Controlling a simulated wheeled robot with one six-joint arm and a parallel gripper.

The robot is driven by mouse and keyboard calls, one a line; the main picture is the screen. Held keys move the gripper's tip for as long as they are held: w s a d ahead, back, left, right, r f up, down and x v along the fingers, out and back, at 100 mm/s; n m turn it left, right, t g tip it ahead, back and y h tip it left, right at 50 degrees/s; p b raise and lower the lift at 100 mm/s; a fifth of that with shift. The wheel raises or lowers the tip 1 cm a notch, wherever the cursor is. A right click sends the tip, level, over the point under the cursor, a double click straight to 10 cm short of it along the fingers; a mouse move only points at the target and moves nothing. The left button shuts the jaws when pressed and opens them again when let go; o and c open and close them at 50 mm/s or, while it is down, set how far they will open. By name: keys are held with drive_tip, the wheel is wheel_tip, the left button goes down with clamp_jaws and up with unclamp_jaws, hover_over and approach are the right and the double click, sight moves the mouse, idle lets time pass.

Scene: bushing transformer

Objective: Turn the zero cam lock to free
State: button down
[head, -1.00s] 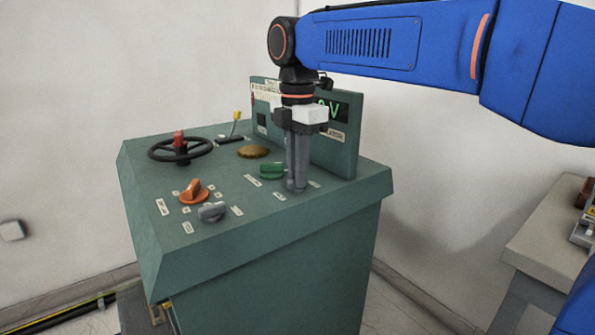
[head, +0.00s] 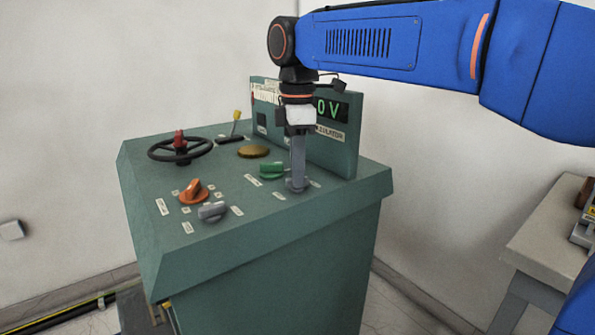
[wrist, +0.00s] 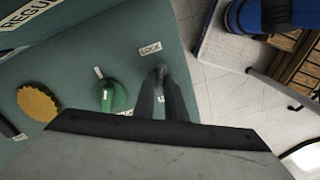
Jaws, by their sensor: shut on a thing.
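The zero cam lock (head: 297,187) is a small grey fitting on the green console top, right of the green knob. It is mostly hidden by my fingers. My gripper (head: 298,182) points straight down and is shut on it. In the wrist view the two dark fingers (wrist: 161,92) close around the grey cam lock (wrist: 160,71). A label reading LOCK (wrist: 150,48) lies just beyond it. Another label beside the fingers is mostly covered, so I cannot read it.
A green knob (head: 272,171), orange knob (head: 194,192), grey knob (head: 212,211), brass dome (head: 253,152) and black handwheel (head: 180,148) share the console top. The upright panel (head: 343,150) with a green display stands close behind my gripper. A table (head: 545,235) is at right.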

drive_tip(key=m, duration=0.6)
drive_tip(key=shift+m, duration=0.3)
drive_tip(key=m, duration=0.6)
idle(0.4)
drive_tip(key=c, duration=1.8)
unclamp_jaws()
wheel_tip(320, 180, up, 18)
drive_tip(key=shift+f, duration=0.25)
